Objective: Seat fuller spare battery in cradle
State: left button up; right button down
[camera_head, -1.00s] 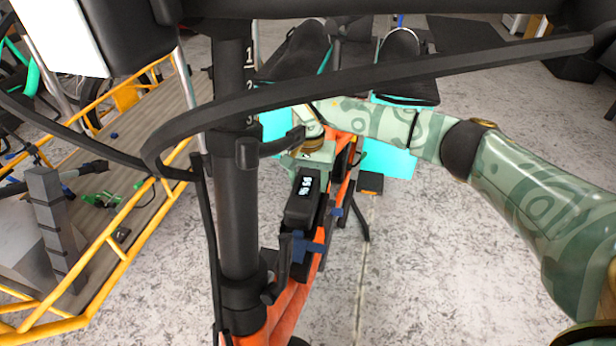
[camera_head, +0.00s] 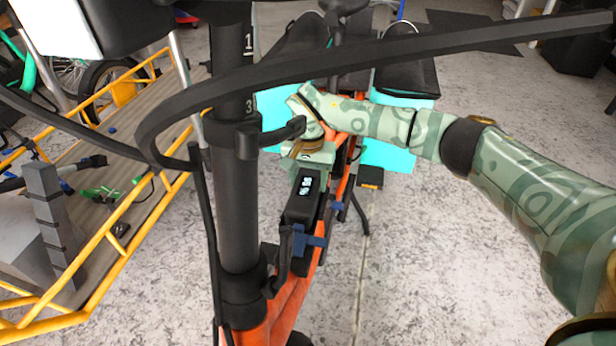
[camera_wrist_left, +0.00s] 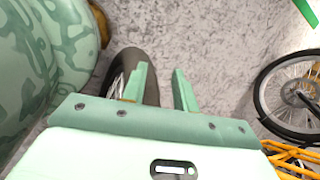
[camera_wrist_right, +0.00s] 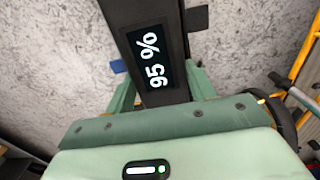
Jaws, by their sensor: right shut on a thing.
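A long black battery (camera_head: 299,208) with a lit display reading 95 % lies along the orange bike frame (camera_head: 283,305). My right gripper (camera_head: 312,165) is shut on its far end. In the right wrist view, the battery (camera_wrist_right: 152,55) is between the fingers of the gripper (camera_wrist_right: 158,92). Blue clips (camera_head: 311,240) sit beside the battery's near end, on a dark mount that seems to be the cradle. I cannot tell whether the battery touches or sits fully in it. My left gripper (camera_wrist_left: 162,88) is open and empty in its own wrist view.
A yellow-railed cargo deck (camera_head: 125,215) is at the left. A small black and orange box (camera_head: 370,177) is beyond the frame.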

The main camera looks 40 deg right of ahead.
jog(key=shift+c, duration=2.2)
grip_release()
jog(key=shift+r, duration=0.2)
jog(key=shift+f, duration=0.2)
notch_tip(320, 180, up, 3)
jog(key=shift+f+p, duration=0.15)
jog(key=shift+p, duration=0.6)
notch_tip(320, 180, up, 4)
jog(key=shift+f+p, duration=0.1)
jog(key=shift+p, duration=0.85)
pick_arm(q)
jog(key=s+f+n+g+p, duration=0.1)
jog(key=s+f, duration=0.4)
jog(key=s, duration=0.4)
jog(key=s+f+n+g+h+p, duration=0.1)
jog(key=s+f+p, duration=0.1)
jog(key=s+f, duration=0.3)
jog(key=s, duration=0.4)
jog(key=shift+s+f+h, duration=0.25)
jog(key=shift+s+h, duration=0.05)
jog(key=shift+s, duration=0.1)
pick_arm(e)
notch_tip(320, 180, up, 6)
jog(key=shift+f, duration=0.15)
pick_arm(q)
jog(key=shift+s, duration=0.1)
